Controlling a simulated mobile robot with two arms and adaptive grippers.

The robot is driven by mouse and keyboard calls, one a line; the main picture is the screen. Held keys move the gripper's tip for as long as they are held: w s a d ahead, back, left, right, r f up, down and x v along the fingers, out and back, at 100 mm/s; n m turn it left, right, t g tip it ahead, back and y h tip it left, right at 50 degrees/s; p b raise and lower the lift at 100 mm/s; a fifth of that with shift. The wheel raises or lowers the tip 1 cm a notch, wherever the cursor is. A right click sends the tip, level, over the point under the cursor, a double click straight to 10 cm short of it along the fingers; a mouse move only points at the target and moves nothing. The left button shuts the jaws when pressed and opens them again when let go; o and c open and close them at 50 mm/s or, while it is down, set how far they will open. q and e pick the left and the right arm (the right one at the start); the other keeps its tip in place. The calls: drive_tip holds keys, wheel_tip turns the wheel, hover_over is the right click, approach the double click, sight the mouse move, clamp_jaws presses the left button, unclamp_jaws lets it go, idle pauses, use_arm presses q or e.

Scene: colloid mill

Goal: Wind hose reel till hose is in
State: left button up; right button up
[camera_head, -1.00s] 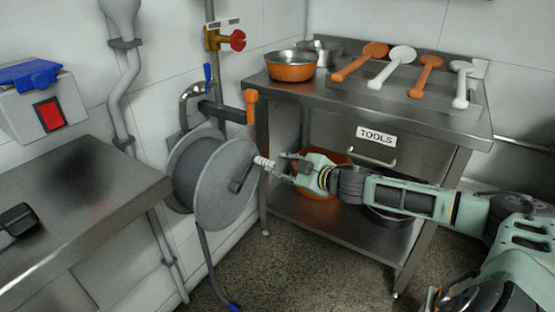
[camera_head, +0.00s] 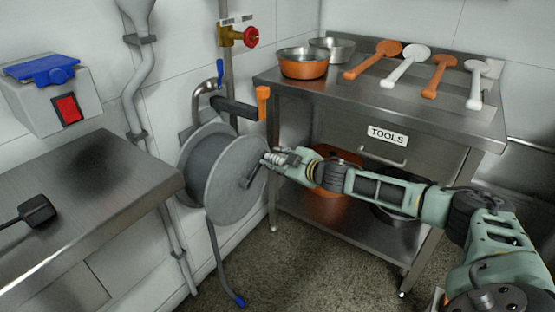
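The grey hose reel (camera_head: 232,190) is mounted on the wall left of centre, with its round disc facing the room. A dark crank arm (camera_head: 250,177) crosses the disc and carries a pale ribbed handle. The grey hose (camera_head: 217,258) hangs from the reel to the floor, ending in a blue tip (camera_head: 239,301). My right gripper (camera_head: 273,158) is at the crank handle, its fingers around it. The fingers overlap the handle, so how tightly they are closed is unclear. My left gripper is out of view.
A steel table (camera_head: 455,118) with pans and several spoons stands to the right, beyond my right arm. A steel bench (camera_head: 85,185) juts in at left. An orange-tipped bracket (camera_head: 262,103) projects above the reel. Open floor lies below the reel.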

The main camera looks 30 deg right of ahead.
drive_tip(key=c, duration=0.7)
clamp_jaws()
drive_tip(key=shift+w+d+r, duration=0.1)
